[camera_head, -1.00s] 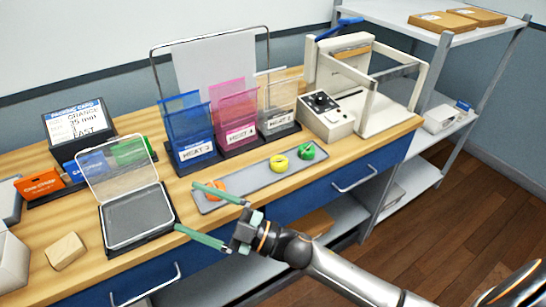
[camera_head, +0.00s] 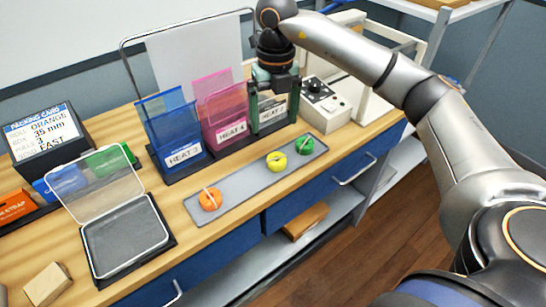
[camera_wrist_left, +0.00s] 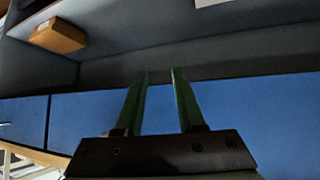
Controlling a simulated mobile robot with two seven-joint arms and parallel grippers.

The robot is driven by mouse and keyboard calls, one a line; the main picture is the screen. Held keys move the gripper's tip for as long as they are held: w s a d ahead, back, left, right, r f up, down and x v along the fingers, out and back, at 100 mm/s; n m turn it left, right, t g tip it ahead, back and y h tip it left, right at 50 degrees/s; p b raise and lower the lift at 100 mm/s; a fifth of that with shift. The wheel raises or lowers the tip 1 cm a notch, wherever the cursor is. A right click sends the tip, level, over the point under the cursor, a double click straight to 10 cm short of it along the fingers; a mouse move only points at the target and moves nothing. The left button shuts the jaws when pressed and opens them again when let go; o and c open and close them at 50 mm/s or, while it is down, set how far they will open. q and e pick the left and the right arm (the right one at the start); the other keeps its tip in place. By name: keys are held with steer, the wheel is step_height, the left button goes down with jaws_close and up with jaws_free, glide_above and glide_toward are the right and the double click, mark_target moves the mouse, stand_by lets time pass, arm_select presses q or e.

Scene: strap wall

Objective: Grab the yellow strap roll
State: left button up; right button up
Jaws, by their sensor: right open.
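The yellow strap roll (camera_head: 277,161) sits on a long grey tray (camera_head: 243,187) on the wooden bench, between an orange roll (camera_head: 210,200) and a green roll (camera_head: 304,145). My right gripper (camera_head: 273,122) points down with its green fingers apart and nothing between them. It appears in front of the clear holder, up the picture from the yellow roll and apart from it. My left gripper (camera_wrist_left: 160,73) shows only in the left wrist view, open and empty, facing blue drawer fronts and a shelf. No roll shows in that view.
Blue and pink holders (camera_head: 222,110) stand behind the tray. A white machine (camera_head: 326,104) is to the right. An open clear-lidded box (camera_head: 124,236), a wooden block (camera_head: 46,284) and a packing card (camera_head: 46,133) reading ORANGE are at left. Bench around the tray's front is clear.

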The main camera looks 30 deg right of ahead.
glide_above(277, 159)
step_height(277, 159, down, 7)
steer(key=shift+a+r+p, duration=0.15)
steer(key=shift+p, duration=0.15)
step_height(277, 159, down, 4)
steer(key=shift+f+p, duration=0.1)
steer(key=shift+p, duration=0.45)
steer(key=shift+w+f, duration=0.1)
steer(key=shift+f, duration=0.5)
steer(key=c, duration=1.4)
